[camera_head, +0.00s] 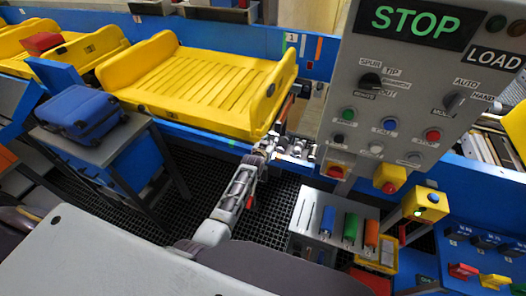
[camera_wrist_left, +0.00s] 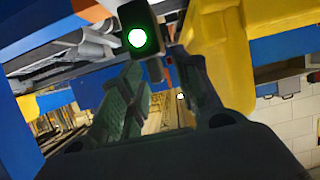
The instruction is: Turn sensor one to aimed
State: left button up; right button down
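A dark sensor housing with a lit round green lamp (camera_wrist_left: 137,38) shows in the left wrist view, just beyond my left gripper's fingertips. I take it to be sensor one, but I read no label on it. Which way it is aimed I cannot tell. My left gripper (camera_wrist_left: 160,62) has its two dark fingers apart, with no object clearly held between them. In the head view my left gripper (camera_head: 284,143) is by the conveyor's front edge, below the right end of a yellow tray. Small parts crowd together there. My right gripper is not in view.
The yellow tray (camera_head: 190,88) lies on the blue conveyor. A grey control panel (camera_head: 400,110) with knobs and a STOP display stands to the right. A small grey table (camera_head: 305,215) holds coloured items. A blue case (camera_head: 80,112) sits on a stand at left.

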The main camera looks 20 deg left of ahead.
pick_arm(q)
jog(key=v, duration=1.1)
dwell(0.6)
jog(key=shift+a+r, duration=0.15)
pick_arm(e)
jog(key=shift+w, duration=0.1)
